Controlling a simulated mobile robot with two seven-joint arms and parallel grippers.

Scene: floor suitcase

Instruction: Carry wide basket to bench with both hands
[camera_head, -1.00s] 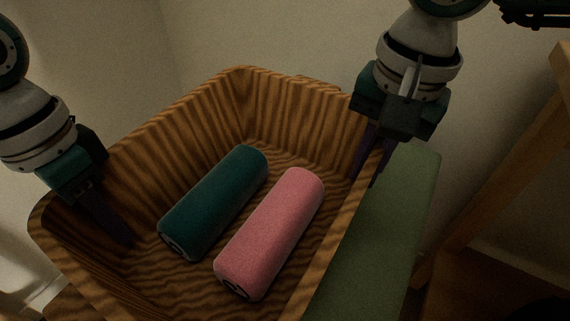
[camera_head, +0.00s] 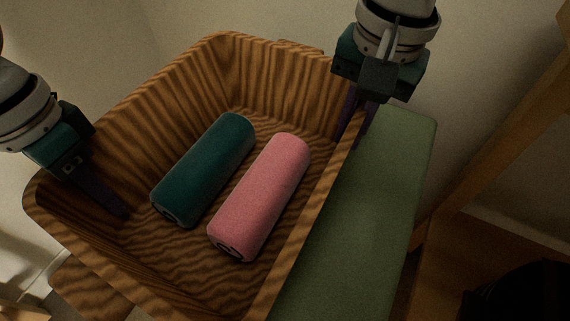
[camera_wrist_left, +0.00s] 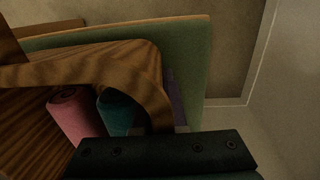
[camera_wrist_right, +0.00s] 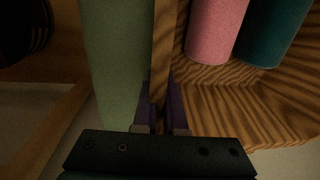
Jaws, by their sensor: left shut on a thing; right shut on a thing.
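The wide wooden basket (camera_head: 230,52) with striped grain fills the middle of the head view. It holds a dark teal roll (camera_head: 205,168) and a pink roll (camera_head: 262,195) lying side by side. My left gripper (camera_head: 105,200) is shut on the basket's left wall. My right gripper (camera_head: 352,118) is shut on the right wall, and the right wrist view shows that wall (camera_wrist_right: 160,70) between its fingers. The green-topped bench (camera_head: 385,190) is right of the basket, and the basket covers part of it. Contact between basket and bench cannot be told.
A wooden frame with a slanted leg (camera_head: 510,120) stands at the right. A dark object (camera_head: 520,292) sits on the floor at lower right. Pale walls (camera_head: 290,20) close off the back and left.

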